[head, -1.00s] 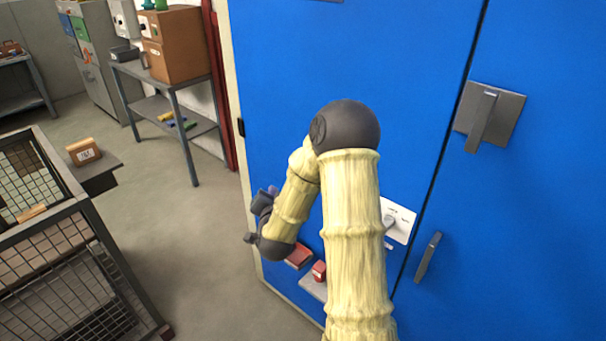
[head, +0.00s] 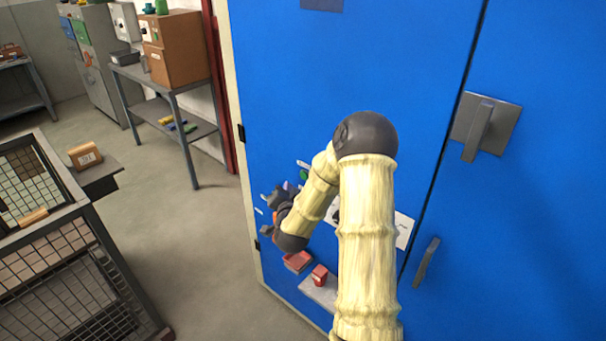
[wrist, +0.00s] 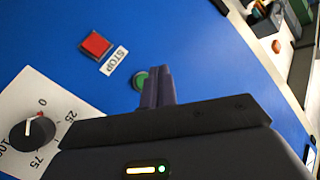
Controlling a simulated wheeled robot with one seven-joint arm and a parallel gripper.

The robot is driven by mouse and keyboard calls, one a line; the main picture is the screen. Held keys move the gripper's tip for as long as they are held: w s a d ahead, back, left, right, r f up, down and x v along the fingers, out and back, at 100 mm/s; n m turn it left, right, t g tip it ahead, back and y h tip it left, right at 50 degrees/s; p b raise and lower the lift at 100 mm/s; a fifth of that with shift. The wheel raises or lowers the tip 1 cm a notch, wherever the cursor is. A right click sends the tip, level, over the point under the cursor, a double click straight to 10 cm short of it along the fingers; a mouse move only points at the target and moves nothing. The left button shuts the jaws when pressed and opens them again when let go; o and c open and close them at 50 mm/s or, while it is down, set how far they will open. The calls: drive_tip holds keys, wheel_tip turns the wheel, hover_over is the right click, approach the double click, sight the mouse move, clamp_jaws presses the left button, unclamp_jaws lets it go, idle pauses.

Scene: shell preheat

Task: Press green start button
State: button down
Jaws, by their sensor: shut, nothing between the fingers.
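The green round button (wrist: 139,80) is on the blue panel in the wrist view, partly hidden behind my fingers. In the head view a small green spot (head: 304,175) shows on the blue front, just right of my gripper (head: 274,198). My gripper is shut and empty; in the wrist view its fingertips (wrist: 160,74) overlap the button's right side. I cannot tell whether they touch it. A square red button (wrist: 95,44) with a STOP label (wrist: 114,61) sits up and left of the green one.
A black dial (wrist: 32,132) on a white numbered plate is at the wrist view's left. A grey handle (head: 485,126) stands out from the blue doors. Red boxes (head: 320,275) sit on a low ledge. A mesh cage (head: 75,270) stands left, with open floor between.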

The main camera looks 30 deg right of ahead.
sight(300, 174)
drive_tip(key=shift+w+d, duration=0.3)
drive_tip(key=shift+d, duration=0.55)
drive_tip(key=shift+w+d, duration=0.3)
drive_tip(key=shift+d, duration=0.55)
idle(0.7)
drive_tip(key=shift+w+d+b, duration=0.15)
drive_tip(key=shift+d+b, duration=0.15)
drive_tip(key=shift+d, duration=0.1)
drive_tip(key=shift+w+d, duration=0.15)
drive_tip(key=shift+d, duration=0.25)
idle(0.7)
idle(0.3)
drive_tip(key=shift+s+a+b, duration=0.35)
drive_tip(key=shift+a+b, duration=0.1)
drive_tip(key=shift+a, duration=0.35)
